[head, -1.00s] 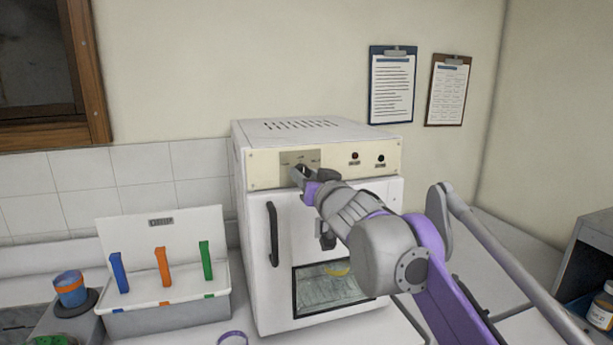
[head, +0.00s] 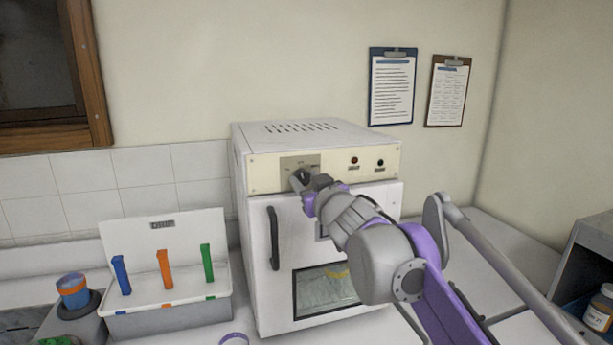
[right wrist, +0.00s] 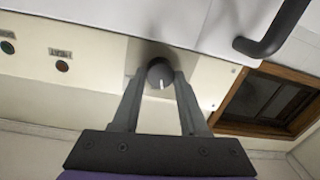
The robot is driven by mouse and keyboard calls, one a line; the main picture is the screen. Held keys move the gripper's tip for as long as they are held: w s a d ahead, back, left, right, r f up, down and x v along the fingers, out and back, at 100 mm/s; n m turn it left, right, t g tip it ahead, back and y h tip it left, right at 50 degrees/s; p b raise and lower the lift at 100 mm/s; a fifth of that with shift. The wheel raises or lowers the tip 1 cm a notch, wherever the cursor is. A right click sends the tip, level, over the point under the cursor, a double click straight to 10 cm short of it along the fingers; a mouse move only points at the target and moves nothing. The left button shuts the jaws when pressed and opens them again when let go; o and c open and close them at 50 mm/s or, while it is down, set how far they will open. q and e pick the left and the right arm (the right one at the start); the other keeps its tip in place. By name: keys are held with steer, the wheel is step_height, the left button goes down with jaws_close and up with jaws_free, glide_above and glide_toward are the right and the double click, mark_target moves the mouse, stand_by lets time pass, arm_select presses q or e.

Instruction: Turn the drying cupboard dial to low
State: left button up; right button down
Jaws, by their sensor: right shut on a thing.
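The drying cupboard (head: 348,223) is a white box with a cream control strip along its top front. Its dial is a dark round knob (right wrist: 160,72) with a white pointer mark, on a grey plate (head: 309,160) at the left of the strip. My right gripper (head: 300,177) is at the dial. In the right wrist view, its two fingers (right wrist: 160,80) are closed on either side of the knob. The pointer mark shows between the fingers, pointing toward the gripper's palm in that view. The plate's lettering is too small to read. My left gripper is not in view.
A black door handle (head: 273,238) stands out below the strip. Two indicator lights (head: 354,160) sit right of the dial. A white box with blue, orange and green strips (head: 165,268) stands to the left. A blue and orange jar (head: 73,290) is farther left.

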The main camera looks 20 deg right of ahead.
steer(key=n+p, duration=0.2)
steer(key=n, duration=0.2)
steer(key=shift+a+r, duration=0.1)
steer(key=shift+r, duration=0.05)
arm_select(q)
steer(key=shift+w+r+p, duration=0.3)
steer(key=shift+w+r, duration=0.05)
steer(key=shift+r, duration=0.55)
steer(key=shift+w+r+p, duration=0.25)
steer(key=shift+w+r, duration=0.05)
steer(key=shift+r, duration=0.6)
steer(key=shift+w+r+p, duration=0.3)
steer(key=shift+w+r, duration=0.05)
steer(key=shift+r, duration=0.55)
arm_select(e)
steer(key=shift+n+h, duration=0.3)
steer(key=shift+n, duration=1.6)
steer(key=shift+c, duration=2.2)
jaws_free()
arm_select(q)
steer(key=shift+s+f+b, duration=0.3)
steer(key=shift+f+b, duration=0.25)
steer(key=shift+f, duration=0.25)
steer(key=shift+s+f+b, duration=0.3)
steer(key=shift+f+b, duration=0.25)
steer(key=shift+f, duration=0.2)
arm_select(e)
steer(key=s, duration=1.1)
steer(key=shift+d, duration=0.3)
